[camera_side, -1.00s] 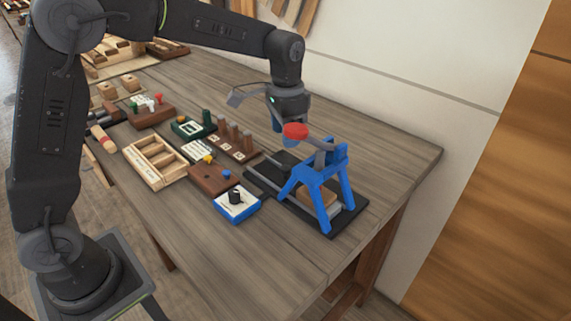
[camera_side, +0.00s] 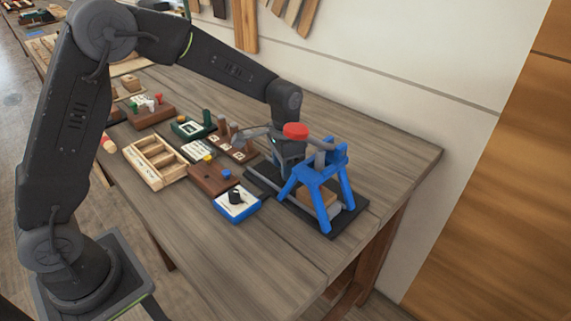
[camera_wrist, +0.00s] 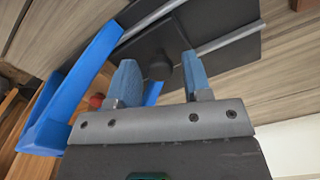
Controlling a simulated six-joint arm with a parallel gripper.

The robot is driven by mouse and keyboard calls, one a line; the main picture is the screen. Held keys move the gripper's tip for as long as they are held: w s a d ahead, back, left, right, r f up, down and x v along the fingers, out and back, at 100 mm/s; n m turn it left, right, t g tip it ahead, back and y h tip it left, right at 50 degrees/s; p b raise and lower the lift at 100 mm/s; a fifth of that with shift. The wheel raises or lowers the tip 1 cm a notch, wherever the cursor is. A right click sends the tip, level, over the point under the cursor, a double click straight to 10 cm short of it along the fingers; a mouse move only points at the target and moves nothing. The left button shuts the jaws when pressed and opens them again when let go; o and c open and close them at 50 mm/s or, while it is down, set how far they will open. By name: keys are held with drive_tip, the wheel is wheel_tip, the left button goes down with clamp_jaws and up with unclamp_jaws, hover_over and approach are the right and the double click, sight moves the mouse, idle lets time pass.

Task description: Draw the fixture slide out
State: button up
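The blue press frame (camera_side: 322,187) stands on a black base (camera_side: 350,217) near the table's right end. Its lever has a red knob (camera_side: 295,131). Under the frame sits a wooden block (camera_side: 318,196), seemingly on the fixture slide. Two metal rails (camera_wrist: 228,40) show in the wrist view, and a dark round knob (camera_wrist: 160,68) stands up between them. My gripper (camera_wrist: 161,75) is open, one blue finger on each side of the knob; I cannot tell whether either touches it. In the side view my fingers are low behind the lever and mostly hidden.
A blue-and-white dial box (camera_side: 237,203), a brown board with buttons (camera_side: 212,177) and a wooden compartment tray (camera_side: 155,160) lie left of the press. A board with upright pegs (camera_side: 232,146) is close to my gripper. The front right tabletop is clear.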

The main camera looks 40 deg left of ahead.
clamp_jaws()
drive_tip(key=a, duration=0.9)
drive_tip(key=shift+a, duration=0.4)
drive_tip(key=shift+o, duration=1)
unclamp_jaws()
drive_tip(key=shift+r, duration=0.1)
